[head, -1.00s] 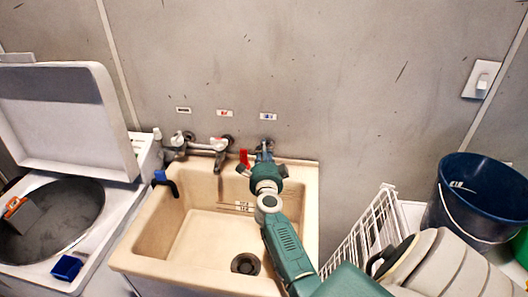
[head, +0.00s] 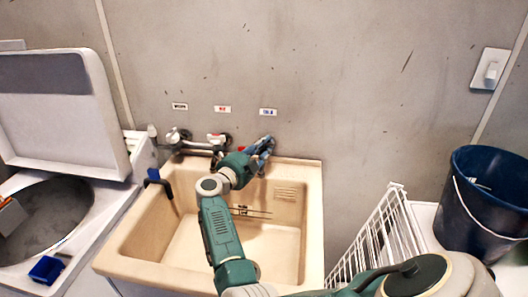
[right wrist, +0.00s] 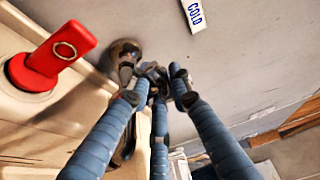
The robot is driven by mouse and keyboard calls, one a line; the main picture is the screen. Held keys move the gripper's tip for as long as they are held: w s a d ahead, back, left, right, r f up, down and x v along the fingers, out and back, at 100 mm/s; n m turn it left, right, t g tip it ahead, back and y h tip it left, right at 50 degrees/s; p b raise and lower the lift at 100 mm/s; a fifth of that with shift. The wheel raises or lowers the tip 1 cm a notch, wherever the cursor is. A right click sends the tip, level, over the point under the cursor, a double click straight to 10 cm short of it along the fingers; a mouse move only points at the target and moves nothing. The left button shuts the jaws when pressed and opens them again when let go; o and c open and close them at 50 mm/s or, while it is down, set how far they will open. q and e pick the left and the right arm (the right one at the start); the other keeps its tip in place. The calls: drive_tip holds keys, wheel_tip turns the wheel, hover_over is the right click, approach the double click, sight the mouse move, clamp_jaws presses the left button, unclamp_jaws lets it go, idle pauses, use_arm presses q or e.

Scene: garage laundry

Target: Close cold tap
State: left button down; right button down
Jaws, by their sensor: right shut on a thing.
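The cold tap (right wrist: 155,74) is on the wall under the "COLD" label, and that label (right wrist: 195,12) shows clearly in the right wrist view. In the head view the tap is mostly hidden behind my right gripper (head: 263,147), at the back right of the sink. The gripper's blue fingers are shut on the tap's handle in the right wrist view (right wrist: 158,92). The handle's exact angle is hard to see between the fingers. My left gripper is not in view.
The beige sink (head: 135,245) lies under my right arm. The hot tap (head: 218,140) is to the left. A white wire rack (head: 375,240) and blue bucket (head: 485,205) stand right; an open washer (head: 65,110) stands left.

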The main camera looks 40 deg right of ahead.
drive_tip(key=shift+f, duration=0.2)
drive_tip(key=c, duration=1.5)
unclamp_jaws()
drive_tip(key=shift+c, duration=0.2)
drive_tip(key=shift+r, duration=0.1)
drive_tip(key=shift+r, duration=0.1)
